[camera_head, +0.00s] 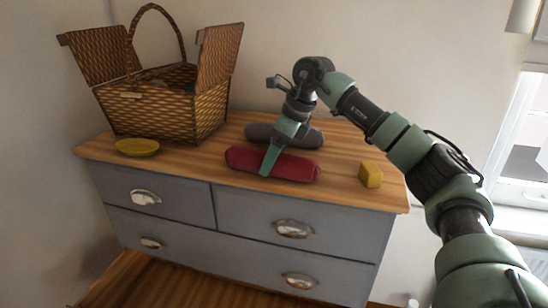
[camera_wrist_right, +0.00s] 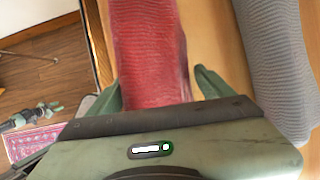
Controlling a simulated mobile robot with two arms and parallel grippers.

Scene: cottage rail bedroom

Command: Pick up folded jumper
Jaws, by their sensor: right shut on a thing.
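The folded jumper (camera_head: 295,166) is a red ribbed knit roll lying on the wooden dresser top near its front edge. In the right wrist view the red jumper (camera_wrist_right: 150,45) runs between my fingers. My right gripper (camera_head: 269,163) reaches down from above and is shut across the middle of the roll. Its fingers sit on either side of the roll in the right wrist view (camera_wrist_right: 158,90). The jumper appears to rest on the wood. A small dark-green shape at the wrist view's left looks like part of my left arm; its jaws are too small to read.
A grey knit roll (camera_head: 285,135) lies just behind the jumper. A yellow block (camera_head: 371,175) sits to the right. A yellow bowl (camera_head: 138,147) and an open wicker basket (camera_head: 150,113) stand left on the dresser (camera_head: 335,182). Bare wood lies between jumper and block.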

